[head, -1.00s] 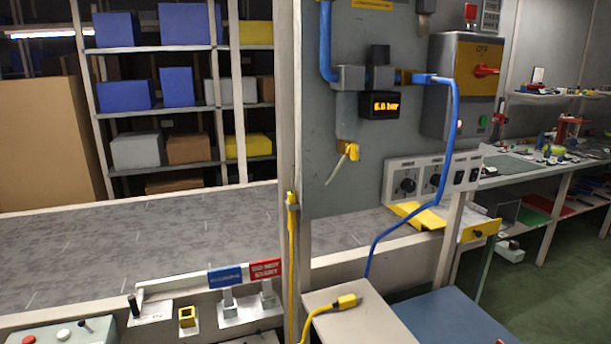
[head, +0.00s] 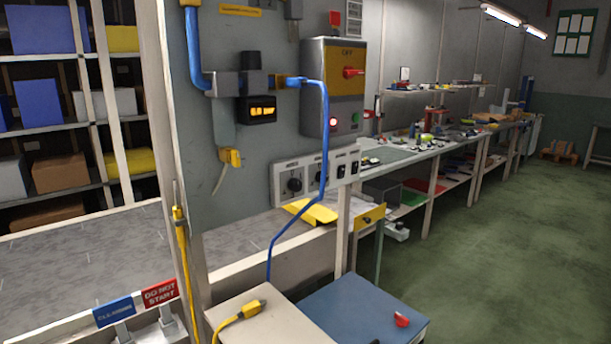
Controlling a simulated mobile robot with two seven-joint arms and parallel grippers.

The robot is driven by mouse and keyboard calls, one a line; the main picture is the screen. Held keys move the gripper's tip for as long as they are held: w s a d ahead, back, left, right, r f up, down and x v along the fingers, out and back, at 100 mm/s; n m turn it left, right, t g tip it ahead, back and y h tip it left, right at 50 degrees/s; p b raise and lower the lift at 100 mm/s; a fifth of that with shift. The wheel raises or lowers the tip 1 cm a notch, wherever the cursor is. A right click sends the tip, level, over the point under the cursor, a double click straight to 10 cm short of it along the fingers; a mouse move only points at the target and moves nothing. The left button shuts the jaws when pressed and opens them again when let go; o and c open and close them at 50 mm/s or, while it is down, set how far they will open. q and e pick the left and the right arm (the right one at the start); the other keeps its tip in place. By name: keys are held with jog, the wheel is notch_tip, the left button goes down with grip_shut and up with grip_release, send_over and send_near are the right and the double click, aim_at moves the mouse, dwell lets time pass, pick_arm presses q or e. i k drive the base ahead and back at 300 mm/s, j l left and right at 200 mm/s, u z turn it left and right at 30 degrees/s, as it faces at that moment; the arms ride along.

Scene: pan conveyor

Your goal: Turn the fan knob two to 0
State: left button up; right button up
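A pale control panel (head: 283,168) with black knobs is mounted low on the grey machine board. Its left knob (head: 294,185) is in plain view. A second knob (head: 314,178) sits to the right of it, close behind the blue hose (head: 324,130), which partly covers it. The panel lettering and the knobs' pointer settings are too small to read. Which knob is fan knob two cannot be told from the lettering. Neither of my grippers is in view.
A switch box (head: 316,80) with a red handle hangs above the panel. A yellow piece (head: 312,212) lies below it. A beige tabletop (head: 236,300) with a yellow plug and a blue tabletop (head: 365,310) stand in front. Green floor (head: 490,240) is clear at right.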

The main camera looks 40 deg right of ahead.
aim_at(318, 177)
jog(key=z, duration=1.25)
